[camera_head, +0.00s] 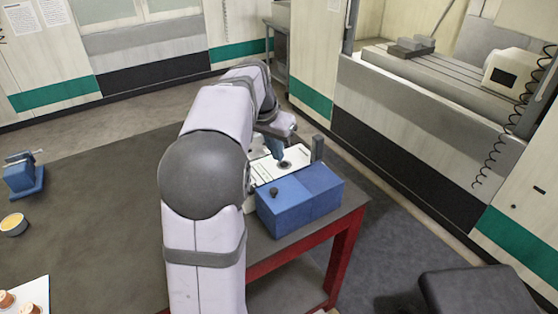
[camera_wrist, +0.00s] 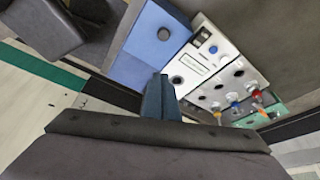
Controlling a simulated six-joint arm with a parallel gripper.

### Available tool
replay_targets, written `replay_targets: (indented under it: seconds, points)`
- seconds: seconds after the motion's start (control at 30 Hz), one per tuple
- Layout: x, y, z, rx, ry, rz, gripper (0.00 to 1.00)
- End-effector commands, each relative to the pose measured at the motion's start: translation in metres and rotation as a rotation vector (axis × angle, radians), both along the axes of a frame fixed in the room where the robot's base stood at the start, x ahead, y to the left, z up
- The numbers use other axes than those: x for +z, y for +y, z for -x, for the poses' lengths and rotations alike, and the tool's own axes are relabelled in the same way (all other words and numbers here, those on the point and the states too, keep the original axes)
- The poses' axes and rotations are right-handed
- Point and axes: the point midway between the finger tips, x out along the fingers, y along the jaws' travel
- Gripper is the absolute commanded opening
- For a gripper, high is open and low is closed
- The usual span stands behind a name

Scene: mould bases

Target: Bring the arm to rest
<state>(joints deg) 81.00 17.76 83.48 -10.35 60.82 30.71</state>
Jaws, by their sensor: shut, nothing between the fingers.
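My gripper (camera_head: 277,152) is at the end of my arm, which reaches over the far right part of the table. Its blue-grey fingers also show in the wrist view (camera_wrist: 160,82), pressed together with nothing between them. They are over or beside the blue block (camera_head: 305,204) and the white panel (camera_head: 266,172); the exact height above them is hard to tell. The block also shows in the wrist view (camera_wrist: 133,65). My arm hides part of the table and the panel in the head view.
The dark table (camera_head: 105,200) has a blue vise-like tool (camera_head: 23,178), a yellow-topped round dish (camera_head: 13,224) and a white sheet (camera_head: 38,290) on the left. Its middle is mostly bare. A machine (camera_head: 430,95) stands behind right, a dark stool (camera_head: 475,290) at front right.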

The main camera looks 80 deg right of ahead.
Motion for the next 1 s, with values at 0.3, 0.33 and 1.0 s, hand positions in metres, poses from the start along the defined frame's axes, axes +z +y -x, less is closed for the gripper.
replay_targets:
  seconds: [0.3,0.33,1.0]
  points:
    - [0.006,0.002,-0.001,0.001,-0.001,0.000,0.00]
    - [0.005,0.002,-0.002,0.003,0.000,0.000,0.00]
    - [-0.074,0.208,-0.224,0.830,0.055,-0.162,0.00]
